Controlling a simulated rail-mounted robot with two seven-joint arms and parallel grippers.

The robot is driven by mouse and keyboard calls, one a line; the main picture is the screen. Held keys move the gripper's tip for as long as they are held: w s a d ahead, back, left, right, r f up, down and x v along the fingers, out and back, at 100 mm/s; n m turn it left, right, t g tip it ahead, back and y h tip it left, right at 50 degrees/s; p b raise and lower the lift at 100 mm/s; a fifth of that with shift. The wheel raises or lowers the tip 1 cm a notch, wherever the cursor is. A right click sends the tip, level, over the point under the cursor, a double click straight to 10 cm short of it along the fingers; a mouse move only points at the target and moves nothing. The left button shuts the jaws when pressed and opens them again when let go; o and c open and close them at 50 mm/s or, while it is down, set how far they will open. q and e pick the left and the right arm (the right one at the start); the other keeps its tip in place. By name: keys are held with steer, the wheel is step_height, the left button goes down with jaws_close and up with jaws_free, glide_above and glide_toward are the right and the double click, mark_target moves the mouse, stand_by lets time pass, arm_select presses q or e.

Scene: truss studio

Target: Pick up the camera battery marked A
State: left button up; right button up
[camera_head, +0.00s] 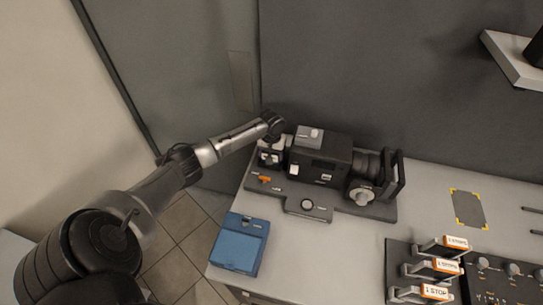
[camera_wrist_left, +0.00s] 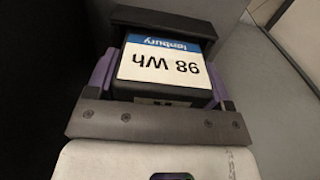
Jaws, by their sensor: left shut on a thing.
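My left gripper (camera_head: 271,150) is at the left rear end of the black camera (camera_head: 321,160), on the dark grey rig plate. In the left wrist view its purple-sided fingers (camera_wrist_left: 164,78) are shut on a dark camera battery (camera_wrist_left: 160,68). The battery has a white label reading "98 Wh" and a blue band, both upside down in this view. No letter A shows on the faces in view. A dark housing or ledge lies just beyond the battery; I cannot tell whether they touch. My right gripper is not in view.
A blue case (camera_head: 239,244) sits at the table's left edge. To the right are filter holders tagged "STOP" (camera_head: 435,267), a control panel with knobs (camera_head: 512,284) and a yellow-cornered grey mat (camera_head: 468,209). A wall shelf (camera_head: 513,62) hangs upper right. The table's middle front is clear.

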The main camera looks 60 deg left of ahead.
arm_select(q)
steer(key=c, duration=0.7)
